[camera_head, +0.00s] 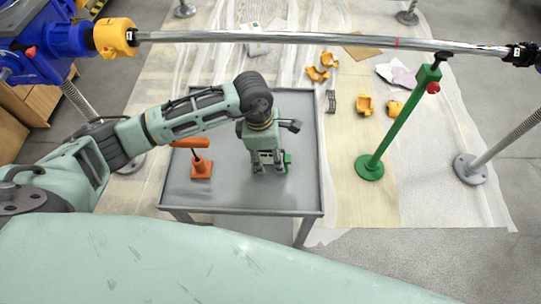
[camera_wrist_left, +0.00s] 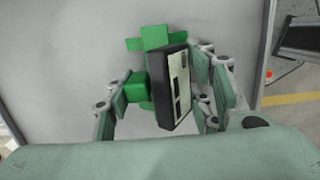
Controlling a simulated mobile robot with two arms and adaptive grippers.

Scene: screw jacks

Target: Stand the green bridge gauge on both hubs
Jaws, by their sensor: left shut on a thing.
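The green bridge gauge (camera_wrist_left: 154,38) is in the left wrist view, over the grey cart top, with a dark box with a pale face (camera_wrist_left: 174,88) against it. My left gripper (camera_wrist_left: 165,95) is shut on the gauge, its fingers on either side. In the head view the gripper (camera_head: 267,166) points down at the cart and hides most of the gauge; a green bit (camera_head: 287,158) shows beside the fingers. I cannot tell whether the gauge touches the cart. A yellow hub (camera_head: 115,38) and a dark hub (camera_head: 520,54) sit at the ends of the long shaft. My right gripper is not in view.
The grey cart (camera_head: 307,207) also bears an orange stand (camera_head: 201,167). The long steel shaft (camera_head: 300,38) crosses behind it. A green jack stand (camera_head: 395,130) rises right of the cart. Several yellow parts (camera_head: 364,105) lie on the floor sheet.

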